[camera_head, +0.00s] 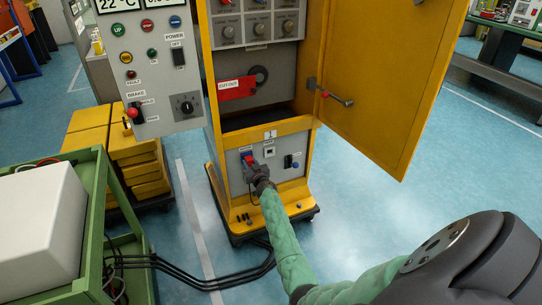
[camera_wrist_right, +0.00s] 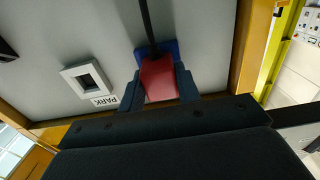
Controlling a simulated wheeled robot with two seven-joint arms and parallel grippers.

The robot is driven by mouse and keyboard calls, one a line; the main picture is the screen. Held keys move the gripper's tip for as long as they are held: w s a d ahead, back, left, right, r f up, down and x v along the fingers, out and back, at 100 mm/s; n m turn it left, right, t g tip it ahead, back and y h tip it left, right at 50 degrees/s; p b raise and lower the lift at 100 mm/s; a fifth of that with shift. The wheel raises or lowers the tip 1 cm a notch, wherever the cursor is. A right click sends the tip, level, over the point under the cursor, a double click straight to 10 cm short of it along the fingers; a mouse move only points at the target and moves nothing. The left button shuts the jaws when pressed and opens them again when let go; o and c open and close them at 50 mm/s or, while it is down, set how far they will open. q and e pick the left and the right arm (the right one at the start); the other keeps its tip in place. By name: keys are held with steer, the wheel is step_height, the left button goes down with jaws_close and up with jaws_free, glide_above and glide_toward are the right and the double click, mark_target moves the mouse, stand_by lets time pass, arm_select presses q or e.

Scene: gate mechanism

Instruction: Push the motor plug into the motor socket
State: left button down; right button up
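The red motor plug (camera_wrist_right: 158,76) sits between the two fingers of my right gripper (camera_wrist_right: 160,90), which touch its sides. A black cable runs from the plug. The blue motor socket (camera_wrist_right: 171,47) is on the grey panel right behind the plug, which hides much of it. The plug is lined up with the socket and at its face; how deep it sits I cannot tell. In the head view the red plug (camera_head: 249,159) shows small at the lower panel, with my right gripper (camera_head: 252,168) on it. My left gripper is not in view.
A PARK socket (camera_wrist_right: 88,79) is beside the plug on the panel (camera_head: 290,172). The yellow cabinet door (camera_head: 385,80) stands open at right. A control box (camera_head: 155,60) hangs at upper left. A green cart (camera_head: 95,215) stands at left, with cables on the floor.

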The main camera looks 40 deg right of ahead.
steer(key=o, duration=0.6)
steer(key=shift+s, duration=0.1)
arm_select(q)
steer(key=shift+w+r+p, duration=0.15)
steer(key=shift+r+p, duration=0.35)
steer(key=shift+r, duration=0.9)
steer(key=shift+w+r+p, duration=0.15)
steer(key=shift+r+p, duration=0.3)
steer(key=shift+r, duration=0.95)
arm_select(e)
steer(key=shift+v, duration=3.75)
